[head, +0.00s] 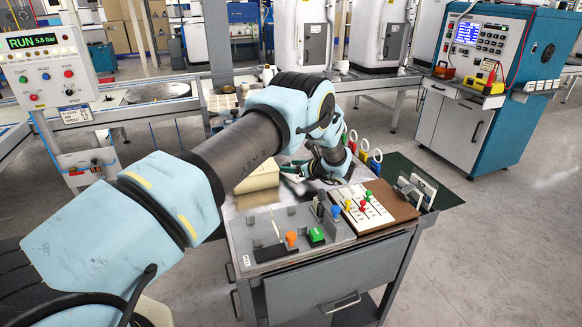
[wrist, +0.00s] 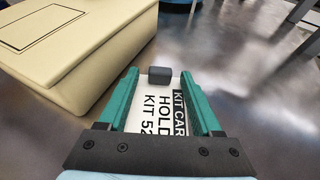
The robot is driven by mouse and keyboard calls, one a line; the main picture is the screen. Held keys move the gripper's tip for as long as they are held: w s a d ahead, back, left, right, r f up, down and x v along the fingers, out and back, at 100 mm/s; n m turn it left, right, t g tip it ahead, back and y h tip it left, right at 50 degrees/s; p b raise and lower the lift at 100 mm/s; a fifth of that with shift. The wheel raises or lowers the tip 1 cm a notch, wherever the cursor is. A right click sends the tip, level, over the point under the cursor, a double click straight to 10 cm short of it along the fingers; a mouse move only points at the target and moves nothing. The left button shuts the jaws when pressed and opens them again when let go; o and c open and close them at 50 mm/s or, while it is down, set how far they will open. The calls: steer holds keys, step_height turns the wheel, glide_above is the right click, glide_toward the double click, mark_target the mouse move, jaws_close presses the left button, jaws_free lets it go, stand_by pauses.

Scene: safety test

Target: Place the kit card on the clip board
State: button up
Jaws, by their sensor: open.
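The kit card (wrist: 158,117), white with black lettering, shows in the wrist view between my gripper's two teal fingers. A dark grey block (wrist: 160,75) is at its far end. My gripper (wrist: 159,76) is open, one finger along each side of the card; I cannot tell whether they touch it. In the head view my arm hides most of the gripper and I cannot make out the card. A brown board (head: 402,209), which looks like the clip board, lies at the right of the cart top, partly under a white sheet with coloured pegs (head: 362,207).
A beige box (wrist: 80,50) stands close left of my gripper. The grey cart (head: 330,270) carries a grey tray with an orange and a green piece (head: 316,235) at its front. Upright white cards (head: 417,190) and several ringed tools (head: 364,150) stand near the board.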

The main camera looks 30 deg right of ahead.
steer(key=shift+r, duration=0.2)
steer(key=b+v, duration=0.2)
steer(key=v, duration=1)
steer(key=shift+f, duration=0.15)
steer(key=shift+a, duration=0.15)
